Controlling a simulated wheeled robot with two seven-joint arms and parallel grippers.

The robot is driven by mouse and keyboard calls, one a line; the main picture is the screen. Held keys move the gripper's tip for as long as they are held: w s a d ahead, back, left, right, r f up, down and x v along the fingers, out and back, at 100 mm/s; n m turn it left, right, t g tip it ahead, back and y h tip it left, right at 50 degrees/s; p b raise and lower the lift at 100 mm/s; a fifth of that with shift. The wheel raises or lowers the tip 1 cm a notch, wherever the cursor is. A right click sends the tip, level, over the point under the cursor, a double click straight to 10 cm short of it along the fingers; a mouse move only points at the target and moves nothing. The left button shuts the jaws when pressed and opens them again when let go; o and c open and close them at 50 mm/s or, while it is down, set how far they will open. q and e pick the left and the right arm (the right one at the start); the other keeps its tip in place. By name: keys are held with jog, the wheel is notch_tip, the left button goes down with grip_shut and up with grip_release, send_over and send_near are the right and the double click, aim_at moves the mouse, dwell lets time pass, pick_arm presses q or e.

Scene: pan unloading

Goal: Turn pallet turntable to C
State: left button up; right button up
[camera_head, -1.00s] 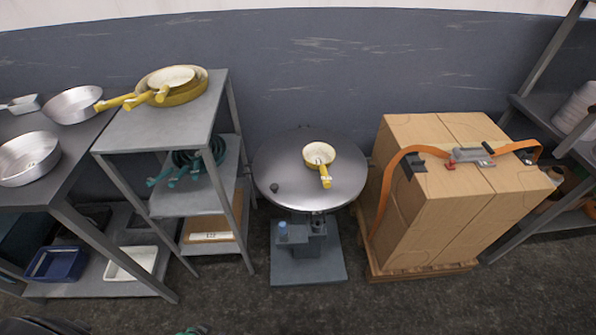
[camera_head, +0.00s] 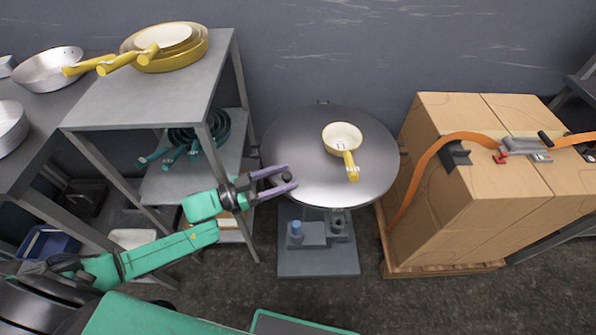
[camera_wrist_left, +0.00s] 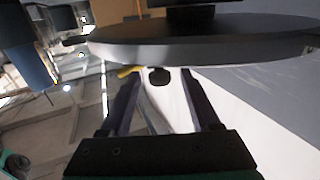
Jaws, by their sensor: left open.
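The round grey pallet turntable (camera_head: 300,140) stands in the middle of the head view on a dark pedestal. A small cream pan (camera_head: 342,137) with a yellow handle lies on its top. A small dark knob (camera_head: 287,177) sits near the turntable's front left edge. My left gripper (camera_head: 286,180) is open, with its purple fingers on either side of the knob. I cannot tell whether they touch it. In the left wrist view the dark knob (camera_wrist_left: 159,77) shows between the fingertips, below the turntable's rim (camera_wrist_left: 200,50). My right gripper is not in view.
A grey shelf (camera_head: 150,95) with yellow pans on top and green pans below stands close on the left. Strapped cardboard boxes (camera_head: 470,190) on a wooden pallet stand close on the right. Dark floor (camera_head: 330,305) lies in front.

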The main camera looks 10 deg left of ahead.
aim_at(298, 178)
pick_arm(q)
jog(key=x, duration=0.4)
jog(key=shift+w+d, duration=0.15)
jog(key=shift+d, duration=0.1)
grip_shut()
dwell(1.1)
